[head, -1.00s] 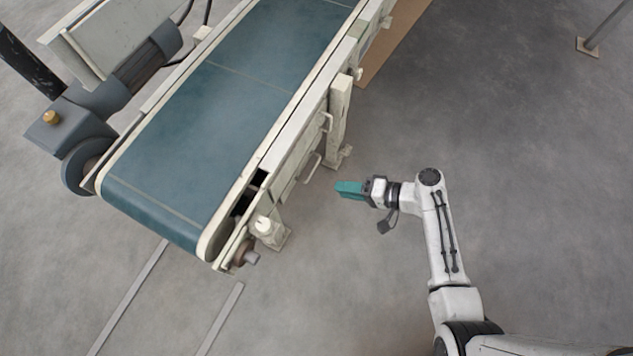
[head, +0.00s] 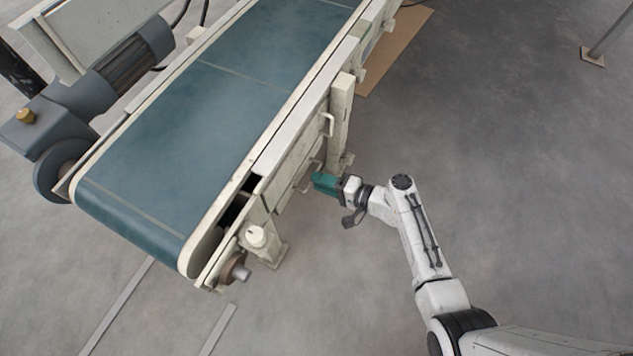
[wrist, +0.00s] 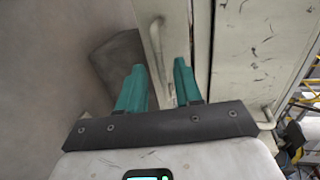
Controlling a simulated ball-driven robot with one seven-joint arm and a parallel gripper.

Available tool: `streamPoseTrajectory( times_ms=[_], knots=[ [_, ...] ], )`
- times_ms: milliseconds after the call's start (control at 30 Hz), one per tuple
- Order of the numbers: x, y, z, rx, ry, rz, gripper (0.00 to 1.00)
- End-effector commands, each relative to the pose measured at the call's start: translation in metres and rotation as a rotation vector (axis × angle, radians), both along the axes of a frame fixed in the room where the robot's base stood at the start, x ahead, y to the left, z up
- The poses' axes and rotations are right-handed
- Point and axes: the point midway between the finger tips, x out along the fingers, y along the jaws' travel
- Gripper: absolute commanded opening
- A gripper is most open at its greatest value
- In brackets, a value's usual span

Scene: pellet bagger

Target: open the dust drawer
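The dust drawer's likely front is the pale lower panel (head: 291,192) under the conveyor's near side; it appears shut. Its pale bar handle (wrist: 156,45) runs lengthwise in the wrist view, ahead of and in line with the gap between my fingers. My gripper (head: 318,183) has teal fingers and is close beside this handle in the head view, partly covering it. In the wrist view my gripper (wrist: 160,82) is open, with a clear gap. I cannot tell whether the bar is between the fingertips or just beyond them.
A second handle (head: 328,125) sits higher on the conveyor side, near a pale support leg (head: 340,115). A round pale knob (head: 256,236) and a roller shaft end (head: 238,271) stick out at the near end. The floor to the right is open.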

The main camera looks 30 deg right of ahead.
Motion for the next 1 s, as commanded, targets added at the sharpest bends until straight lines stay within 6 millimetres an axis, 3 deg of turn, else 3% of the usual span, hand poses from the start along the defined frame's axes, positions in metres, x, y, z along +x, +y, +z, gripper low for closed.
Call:
streamPoseTrajectory(
  times_ms=[200,500,867,1000],
  knots=[
    [0.014,0.01,-0.004,0.0,0.0,0.0,0.34],
    [0.016,0.011,-0.004,0.0,0.0,-0.001,0.34],
    [0.015,0.011,-0.004,0.0,0.0,-0.001,0.01],
    [0.015,0.011,-0.004,0.0,0.0,-0.001,0.0]
  ],
)
